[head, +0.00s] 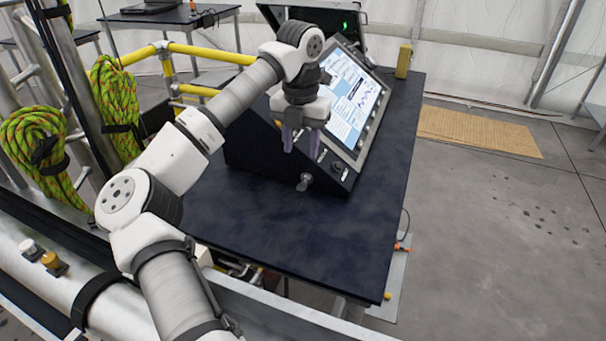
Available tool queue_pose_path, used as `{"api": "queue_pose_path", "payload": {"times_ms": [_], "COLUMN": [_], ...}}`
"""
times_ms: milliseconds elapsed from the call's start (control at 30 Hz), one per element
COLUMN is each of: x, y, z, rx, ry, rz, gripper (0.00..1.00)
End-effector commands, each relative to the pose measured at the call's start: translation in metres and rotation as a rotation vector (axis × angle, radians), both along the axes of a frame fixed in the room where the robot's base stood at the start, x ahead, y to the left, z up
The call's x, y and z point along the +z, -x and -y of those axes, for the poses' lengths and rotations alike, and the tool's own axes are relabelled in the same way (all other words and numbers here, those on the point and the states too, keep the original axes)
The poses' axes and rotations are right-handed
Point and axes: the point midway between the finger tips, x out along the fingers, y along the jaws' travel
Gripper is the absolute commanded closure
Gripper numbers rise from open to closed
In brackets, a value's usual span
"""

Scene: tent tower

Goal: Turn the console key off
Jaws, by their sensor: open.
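The console (352,150) stands on a dark table, with a lit screen (362,98) tilted up on its face. A small silver key-like piece (304,182) sticks out low on the console's near side, and I take it for the key. Its turned position is too small to tell. A dark knob (337,168) sits on the sloped face just right of it. My gripper (300,143) is open and points down in front of the console's left part, above and apart from the silver piece. My wrist hides part of the console and screen edge.
The dark table top (290,232) is clear in front of the console. A yellow block (404,61) stands at the back right. An open case (318,22) is behind the console. Yellow rails (205,53) and coiled green ropes (35,150) are at left.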

Motion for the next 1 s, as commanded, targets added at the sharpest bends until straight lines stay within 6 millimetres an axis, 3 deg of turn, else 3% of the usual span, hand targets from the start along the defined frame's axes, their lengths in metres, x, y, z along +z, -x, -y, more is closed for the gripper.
{"api": "queue_pose_path", "payload": {"times_ms": [300,500,900,1000], "x": [-0.064,-0.089,-0.097,-0.097], "y": [0.001,0.000,0.000,0.000], "z": [0.000,0.001,0.000,0.000], "rx": [0.000,0.000,0.000,0.000], "ry": [0.003,0.001,0.000,0.000], "rz": [-0.003,-0.002,0.000,0.000], "gripper": [0.57,0.57,0.57,0.70]}}
